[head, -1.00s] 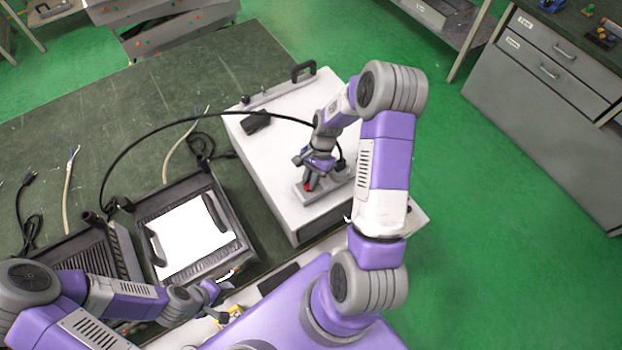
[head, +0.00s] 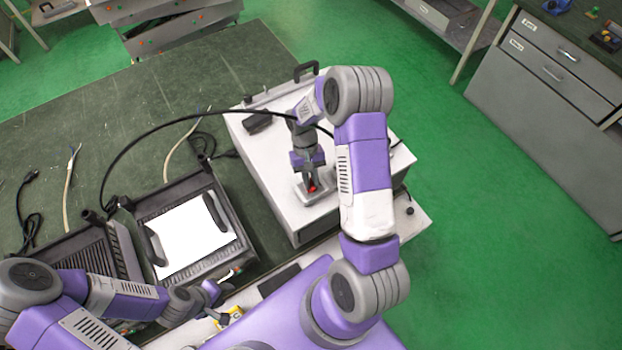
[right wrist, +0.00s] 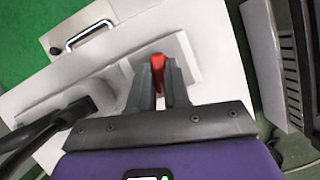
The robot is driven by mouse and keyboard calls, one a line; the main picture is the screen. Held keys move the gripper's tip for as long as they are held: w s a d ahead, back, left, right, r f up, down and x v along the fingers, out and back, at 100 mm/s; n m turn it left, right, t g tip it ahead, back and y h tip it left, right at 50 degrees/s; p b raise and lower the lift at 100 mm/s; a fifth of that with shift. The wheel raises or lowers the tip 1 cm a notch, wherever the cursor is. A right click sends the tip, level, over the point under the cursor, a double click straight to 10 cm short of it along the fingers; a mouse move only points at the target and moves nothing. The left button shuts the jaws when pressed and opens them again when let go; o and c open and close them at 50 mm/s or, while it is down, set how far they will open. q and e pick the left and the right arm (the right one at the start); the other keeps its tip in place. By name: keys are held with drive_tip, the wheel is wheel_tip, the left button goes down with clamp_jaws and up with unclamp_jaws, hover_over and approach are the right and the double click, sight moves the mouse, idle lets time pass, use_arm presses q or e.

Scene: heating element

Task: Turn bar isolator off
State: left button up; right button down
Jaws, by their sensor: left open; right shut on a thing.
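The bar isolator is a small grey unit (head: 327,193) with a red switch (head: 313,188), on top of a white box near its front end. My right gripper (head: 311,183) comes down onto the unit from above. In the right wrist view the red switch (right wrist: 157,64) shows between the fingertips of my right gripper (right wrist: 158,78), which is shut on it. The fingers hide the switch's lower part. My left gripper (head: 222,305) is open and empty at the lower left, near the front edge of the bench, well away from the isolator.
The white box (head: 262,150) stands on the green bench (head: 60,130). A black cable (head: 150,133) arches over to the box. A heater-like unit with a white panel (head: 190,235) is left of the box. Loose cables lie farther left.

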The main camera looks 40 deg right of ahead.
drive_tip(key=shift+a+n+h, duration=0.1)
drive_tip(key=shift+n+h, duration=0.4)
drive_tip(key=shift+n, duration=1)
drive_tip(key=c, duration=1.1)
unclamp_jaws()
drive_tip(key=v, duration=0.7)
drive_tip(key=shift+w+r, duration=0.15)
drive_tip(key=shift+r, duration=0.1)
